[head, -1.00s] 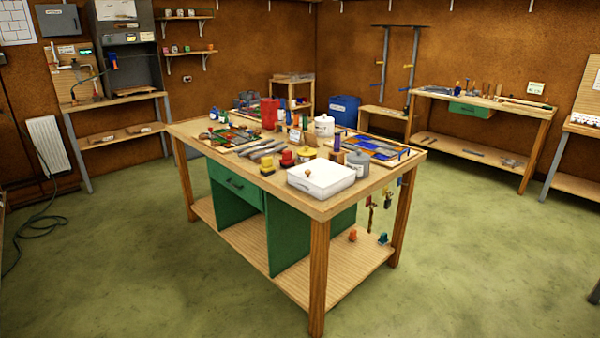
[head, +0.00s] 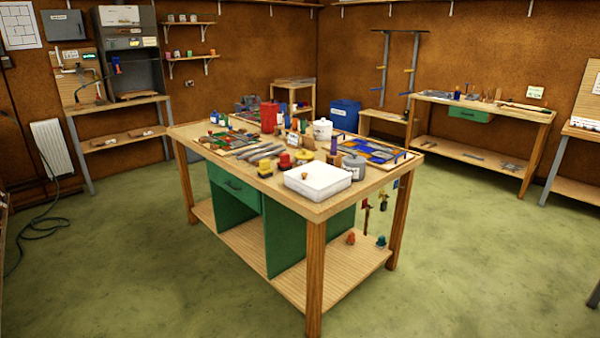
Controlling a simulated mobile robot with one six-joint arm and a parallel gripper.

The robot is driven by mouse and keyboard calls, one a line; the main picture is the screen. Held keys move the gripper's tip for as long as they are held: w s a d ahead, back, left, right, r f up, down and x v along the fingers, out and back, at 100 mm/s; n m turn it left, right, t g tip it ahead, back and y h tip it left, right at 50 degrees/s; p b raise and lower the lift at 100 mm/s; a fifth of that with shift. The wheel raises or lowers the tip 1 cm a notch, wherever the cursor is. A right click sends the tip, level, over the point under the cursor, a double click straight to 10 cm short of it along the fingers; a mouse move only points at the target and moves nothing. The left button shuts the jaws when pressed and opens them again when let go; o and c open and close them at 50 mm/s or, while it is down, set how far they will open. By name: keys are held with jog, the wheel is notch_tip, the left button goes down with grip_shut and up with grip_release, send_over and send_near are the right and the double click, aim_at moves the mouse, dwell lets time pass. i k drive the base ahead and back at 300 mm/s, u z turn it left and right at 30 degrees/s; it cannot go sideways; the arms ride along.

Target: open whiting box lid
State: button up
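A low white box (head: 328,183), which I take for the whiting box, sits near the front corner of the wooden workbench. A small tan knob-like piece (head: 304,177) shows on its top. The top looks like a flat white lid lying on the box, but at this size I cannot make out a gap or seam. My gripper is not in view.
The workbench (head: 290,206) is crowded behind the box. A grey pot (head: 354,168), yellow and red pieces (head: 285,160), a white canister (head: 322,130) and coloured glass panels (head: 375,153) stand close by. Green floor (head: 450,260) is clear to the right.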

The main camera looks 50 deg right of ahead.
aim_at(318, 175)
jog(key=z, duration=0.1)
jog(key=i, duration=0.95)
jog(key=u, duration=0.1)
